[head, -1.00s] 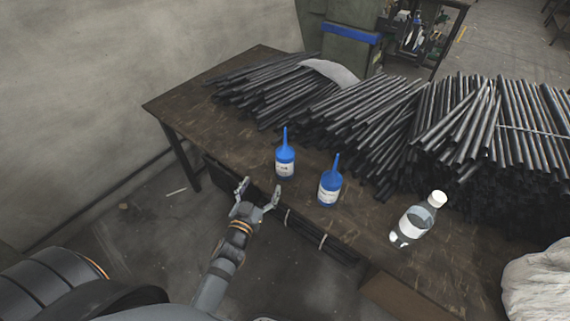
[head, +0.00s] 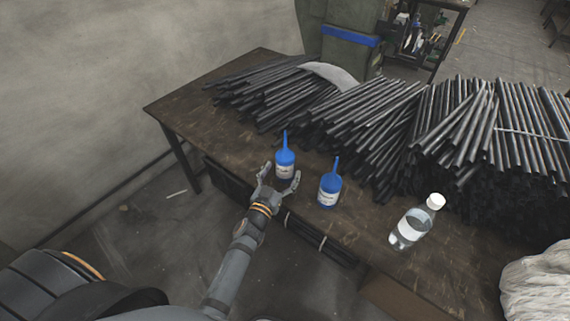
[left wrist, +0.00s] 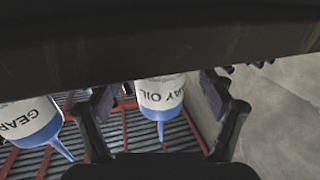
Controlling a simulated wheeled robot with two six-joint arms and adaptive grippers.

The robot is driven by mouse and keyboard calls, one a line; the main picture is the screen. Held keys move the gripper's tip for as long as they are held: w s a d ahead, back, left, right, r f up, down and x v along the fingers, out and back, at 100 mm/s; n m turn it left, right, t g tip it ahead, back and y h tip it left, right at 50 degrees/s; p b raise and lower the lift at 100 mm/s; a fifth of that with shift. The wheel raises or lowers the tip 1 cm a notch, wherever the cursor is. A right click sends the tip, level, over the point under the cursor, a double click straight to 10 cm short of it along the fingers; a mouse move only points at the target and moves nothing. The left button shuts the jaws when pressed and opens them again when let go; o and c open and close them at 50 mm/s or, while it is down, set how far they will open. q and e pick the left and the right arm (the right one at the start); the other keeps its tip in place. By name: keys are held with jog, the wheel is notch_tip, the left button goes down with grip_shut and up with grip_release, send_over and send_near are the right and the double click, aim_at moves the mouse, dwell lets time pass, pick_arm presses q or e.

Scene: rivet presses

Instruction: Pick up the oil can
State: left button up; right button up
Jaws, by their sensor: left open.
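Two blue oil cans with pointed spouts and white labels stand upright near the table's front edge. The left can (head: 285,157) is between the spread fingers of my left gripper (head: 281,172), which is open. In the left wrist view this can (left wrist: 162,97) shows a label ending in "AY OIL" between the fingertips (left wrist: 162,108), with gaps on both sides. The right can (head: 329,189) stands just right of the gripper; in the left wrist view its label (left wrist: 28,119) reads "GEAR". The left can's lower part is partly hidden by the fingers in the head view. My right gripper is not in view.
A dark wooden table (head: 180,100) carries large piles of dark metal rods (head: 365,120) behind the cans. A clear bottle with a white cap (head: 417,222) stands farther right. A whitish bundle (head: 540,285) is at the lower right. The table's left corner is bare.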

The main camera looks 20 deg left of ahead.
pick_arm(q)
jog(key=w, duration=0.3)
jog(key=shift+d+f, duration=0.1)
jog(key=shift+d, duration=0.05)
jog(key=shift+s, duration=0.15)
jog(key=c, duration=1.5)
